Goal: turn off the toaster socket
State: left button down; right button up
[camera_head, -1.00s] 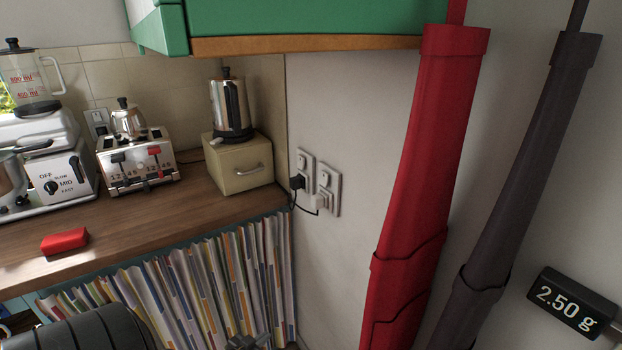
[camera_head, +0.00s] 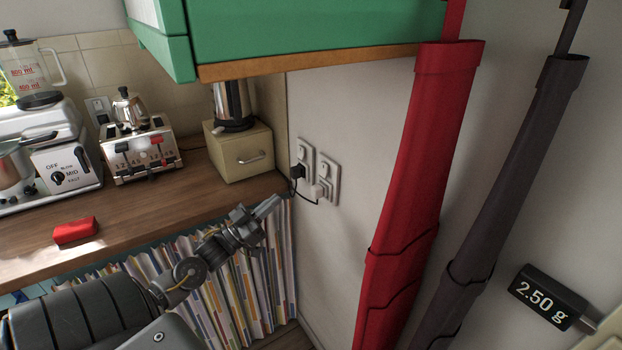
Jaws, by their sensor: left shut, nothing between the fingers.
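Two white wall sockets are on the side wall at the right end of the counter. The nearer-left socket (camera_head: 305,152) has a black plug in it, and the right socket (camera_head: 327,177) has a white plug. Another socket (camera_head: 97,106) is on the tiled back wall behind the toaster. The silver toaster (camera_head: 140,154) stands on the counter with a small moka pot on top. I cannot tell which socket feeds it. My left gripper (camera_head: 268,206) is shut and empty, just in front of the counter's right edge, below and left of the wall sockets. My right gripper is not in view.
A green cupboard (camera_head: 314,38) overhangs the counter. A cream box (camera_head: 238,152) with a kettle stands near the sockets. A red block (camera_head: 75,230) lies on the wooden counter (camera_head: 150,210). A red wrapped pole (camera_head: 410,180) stands right of the sockets.

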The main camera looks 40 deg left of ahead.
pick_arm(q)
jog(key=p, duration=0.5)
send_near(323, 169)
notch_tip(323, 169, up, 4)
jog(key=w, duration=0.3)
jog(key=w+d+f, duration=0.1)
jog(key=shift+w+d+p, duration=0.1)
jog(key=shift+w+p, duration=0.05)
jog(key=shift+p, duration=0.15)
jog(key=shift+w+d+f, duration=0.15)
jog(key=shift+w+f, duration=0.05)
jog(key=shift+w, duration=0.15)
